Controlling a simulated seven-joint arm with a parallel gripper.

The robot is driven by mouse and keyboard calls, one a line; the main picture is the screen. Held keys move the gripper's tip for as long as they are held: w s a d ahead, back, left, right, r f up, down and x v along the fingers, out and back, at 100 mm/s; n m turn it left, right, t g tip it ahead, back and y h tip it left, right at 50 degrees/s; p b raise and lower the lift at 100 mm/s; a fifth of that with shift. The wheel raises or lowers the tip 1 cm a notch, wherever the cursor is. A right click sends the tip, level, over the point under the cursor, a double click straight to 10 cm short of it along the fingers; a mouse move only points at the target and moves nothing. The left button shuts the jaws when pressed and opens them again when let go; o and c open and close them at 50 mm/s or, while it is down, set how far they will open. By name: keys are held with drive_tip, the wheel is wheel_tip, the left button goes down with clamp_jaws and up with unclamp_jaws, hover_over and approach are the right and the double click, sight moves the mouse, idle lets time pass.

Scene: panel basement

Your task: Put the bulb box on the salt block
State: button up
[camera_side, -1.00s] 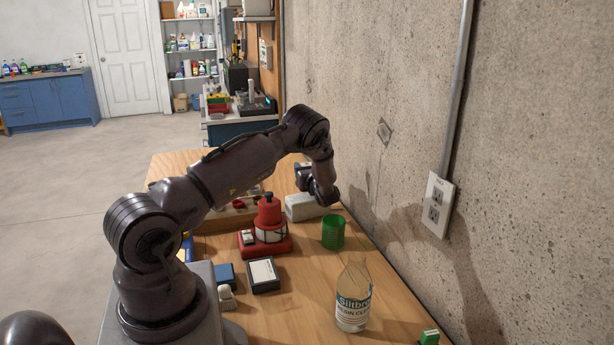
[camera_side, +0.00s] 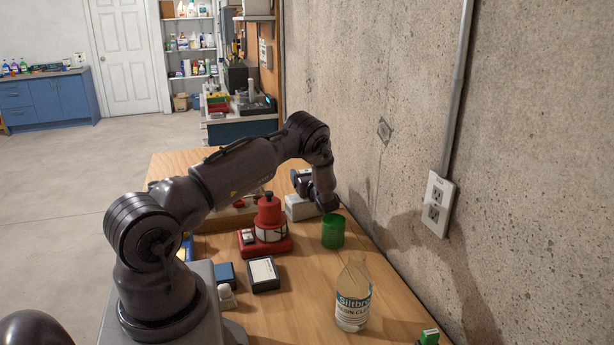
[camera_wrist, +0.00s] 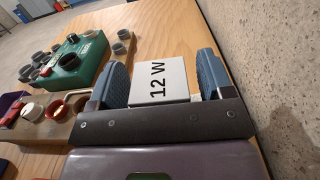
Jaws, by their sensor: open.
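The bulb box is a pale box marked "12 W" (camera_wrist: 158,80) in the wrist view. It lies between the two blue-grey fingers of my gripper (camera_wrist: 163,62), which is open. The fingers stand on either side of the box, with a narrow gap on the right. In the side view the pale box (camera_side: 298,208) sits on the far part of the table by the wall, with my gripper (camera_side: 318,196) low over it and hiding part of it. I cannot make out the salt block for certain in either view.
A green cup (camera_side: 333,231) stands just in front of the box. A red device (camera_side: 268,228), a dark box with a white label (camera_side: 263,274) and a clear bottle (camera_side: 353,295) stand nearer. The concrete wall (camera_side: 400,150) is close on the right.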

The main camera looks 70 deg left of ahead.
drive_tip(key=d, duration=1.1)
drive_tip(key=s+d+r+n+g+h, duration=0.2)
drive_tip(key=s+d+r+n+h, duration=0.15)
drive_tip(key=d+r+n, duration=0.35)
drive_tip(key=s+d+r+n+g+h, duration=0.1)
drive_tip(key=s+d+r+n+h, duration=0.1)
drive_tip(key=d+r+n+h, duration=0.45)
drive_tip(key=s+d+r+n+t+h, duration=0.1)
drive_tip(key=s+d+r+t+h, duration=0.1)
drive_tip(key=d, duration=0.5)
drive_tip(key=s+d+r+n+t+h, duration=0.2)
drive_tip(key=s+d+r, duration=0.3)
drive_tip(key=d, duration=0.3)
drive_tip(key=s+d+r+n+t+h, duration=0.1)
drive_tip(key=s+d+r+t+h, duration=0.3)
drive_tip(key=d, duration=0.3)
drive_tip(key=shift+s+d+t, duration=0.15)
drive_tip(key=shift+s+t, duration=0.05)
drive_tip(key=shift+t, duration=0.1)
